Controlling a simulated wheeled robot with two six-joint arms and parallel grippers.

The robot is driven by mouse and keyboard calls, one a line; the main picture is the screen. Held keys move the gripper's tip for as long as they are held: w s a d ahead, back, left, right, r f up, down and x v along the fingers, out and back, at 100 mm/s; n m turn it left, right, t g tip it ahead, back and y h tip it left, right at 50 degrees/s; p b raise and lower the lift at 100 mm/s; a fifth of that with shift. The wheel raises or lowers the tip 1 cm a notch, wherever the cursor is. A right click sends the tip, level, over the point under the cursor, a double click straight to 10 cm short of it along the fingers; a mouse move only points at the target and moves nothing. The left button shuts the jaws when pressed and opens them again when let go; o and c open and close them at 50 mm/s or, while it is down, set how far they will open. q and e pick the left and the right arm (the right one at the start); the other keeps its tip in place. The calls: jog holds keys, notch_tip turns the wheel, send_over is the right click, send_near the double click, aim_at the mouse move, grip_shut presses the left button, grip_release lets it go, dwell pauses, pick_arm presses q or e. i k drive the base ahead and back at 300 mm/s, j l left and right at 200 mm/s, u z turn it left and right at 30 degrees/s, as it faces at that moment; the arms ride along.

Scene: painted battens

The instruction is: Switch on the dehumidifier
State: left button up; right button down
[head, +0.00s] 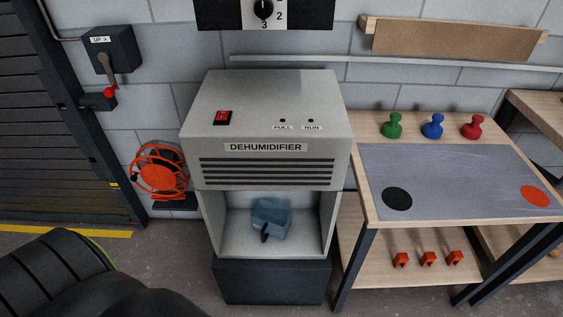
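The dehumidifier (265,130) is a light grey box with dark louvres and a label on its front, standing in the middle of the head view. A small red rocker switch (223,117) in a dark frame sits at the left of its sloped top. Two small dark indicator dots marked FULL and RUN (311,121) are to the right; neither looks lit. A blue-grey container (271,217) with a dark handle sits in the open bay below. Neither of my grippers shows in this view.
A workbench (440,222) with a grey mat and coloured knobs stands close on the right. A wall lever box (111,52), an orange reel (160,172) and a dark shutter are on the left. A dial panel (290,14) hangs above. Floor shows in front.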

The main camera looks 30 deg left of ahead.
aim_at(222, 115)
jog(key=u, duration=1.4)
